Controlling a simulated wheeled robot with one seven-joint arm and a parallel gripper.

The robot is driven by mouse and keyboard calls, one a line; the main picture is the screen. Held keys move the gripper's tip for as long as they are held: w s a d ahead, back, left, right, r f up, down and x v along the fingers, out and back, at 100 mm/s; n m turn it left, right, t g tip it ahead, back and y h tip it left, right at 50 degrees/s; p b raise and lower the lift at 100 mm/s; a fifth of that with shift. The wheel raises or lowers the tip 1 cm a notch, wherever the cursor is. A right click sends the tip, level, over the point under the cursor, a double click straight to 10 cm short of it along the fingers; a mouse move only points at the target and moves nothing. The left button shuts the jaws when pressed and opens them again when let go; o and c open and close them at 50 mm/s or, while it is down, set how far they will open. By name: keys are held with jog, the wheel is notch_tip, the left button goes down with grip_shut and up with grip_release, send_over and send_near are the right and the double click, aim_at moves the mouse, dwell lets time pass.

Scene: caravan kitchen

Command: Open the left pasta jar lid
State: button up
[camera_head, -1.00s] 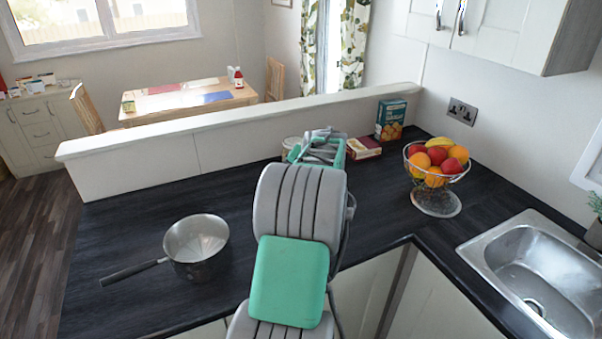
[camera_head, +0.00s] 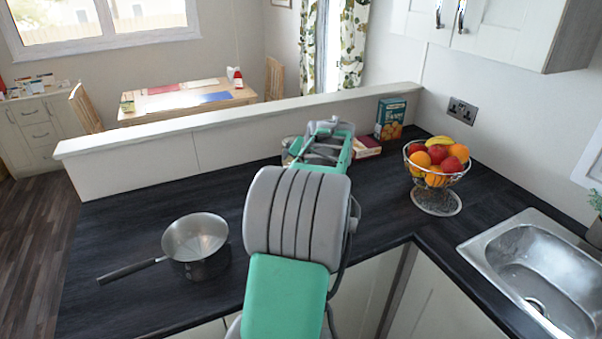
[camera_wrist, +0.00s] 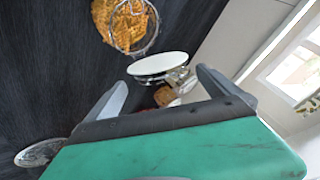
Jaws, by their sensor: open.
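In the wrist view a glass jar of orange pasta (camera_wrist: 122,28) with a wire clasp shows at the top. A white round lid (camera_wrist: 158,63) with metal wire beneath it lies below and right of that jar, just beyond my fingertips. I cannot tell which jar is the left one. My gripper (camera_wrist: 161,77) is open, its two fingers apart on either side of the white lid, with nothing visibly held. In the head view my gripper (camera_head: 322,135) is over the back of the counter near the low wall, and hides most of the jars.
A steel saucepan (camera_head: 196,240) stands on the dark counter (camera_head: 120,235) at left. A box (camera_head: 390,119), a smaller red packet (camera_head: 366,147) and a wire fruit bowl (camera_head: 437,190) are right of my gripper. A sink (camera_head: 535,275) is farther right. The counter between saucepan and arm is clear.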

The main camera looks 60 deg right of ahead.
jog(key=v, duration=0.3)
jog(key=shift+s+a+r, duration=0.1)
jog(key=shift+s+r, duration=0.05)
jog(key=shift+s, duration=0.05)
jog(key=shift+c, duration=0.4)
